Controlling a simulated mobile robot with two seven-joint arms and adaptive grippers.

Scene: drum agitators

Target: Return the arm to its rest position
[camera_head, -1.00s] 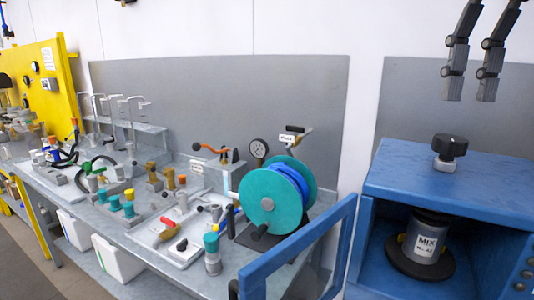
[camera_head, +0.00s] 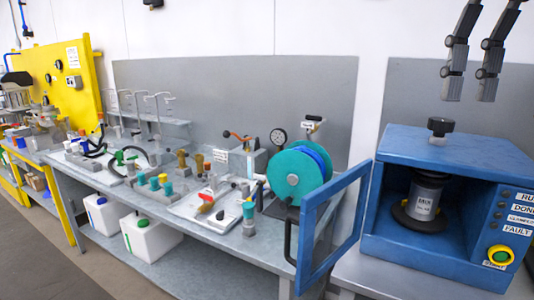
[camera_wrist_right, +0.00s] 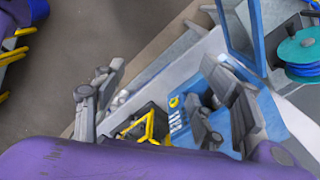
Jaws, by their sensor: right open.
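My right gripper (camera_head: 471,88) hangs at the top right of the head view, in front of the grey back panel and above the blue agitator cabinet (camera_head: 395,140). Its two fingers are apart with nothing between them. In the right wrist view the gripper (camera_wrist_right: 162,75) also shows spread and empty. The cabinet has a black knob (camera_head: 440,126) on top and its framed door (camera_head: 330,235) stands open to the left. Inside is a grey drum can (camera_head: 425,195) with a label. My left gripper is not in view.
The yellow panel (camera_head: 60,80) is at the far left. Bare floor (camera_head: 130,280) shows at the lower left.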

